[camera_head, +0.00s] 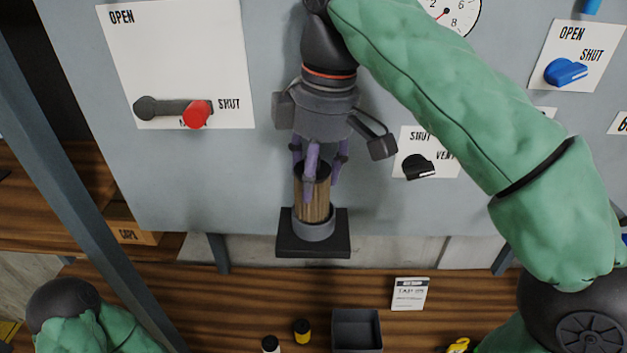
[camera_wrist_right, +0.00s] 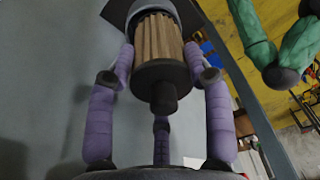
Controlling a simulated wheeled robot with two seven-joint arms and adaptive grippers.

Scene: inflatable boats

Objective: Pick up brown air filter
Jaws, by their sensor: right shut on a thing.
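The brown air filter (camera_head: 316,203) is a pleated brown cylinder with a dark cap, standing upright in a grey ring on a dark square mount (camera_head: 290,246) on the grey panel. My right gripper (camera_head: 318,172) comes down from above, with its purple fingers shut around the upper part of the filter. In the right wrist view the filter (camera_wrist_right: 158,42) shows its brown pleats and dark end cap between the purple fingers, its far end still inside the grey ring. My left arm shows at the lower left of the head view, but its gripper is out of view.
On the panel are a red-handled lever (camera_head: 197,114), a blue knob (camera_head: 566,72), a black vent knob (camera_head: 418,167) and a gauge (camera_head: 456,14). On the wooden table below are a grey open box (camera_head: 357,331), a label card (camera_head: 410,294) and a yellow-and-black canister (camera_head: 302,332).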

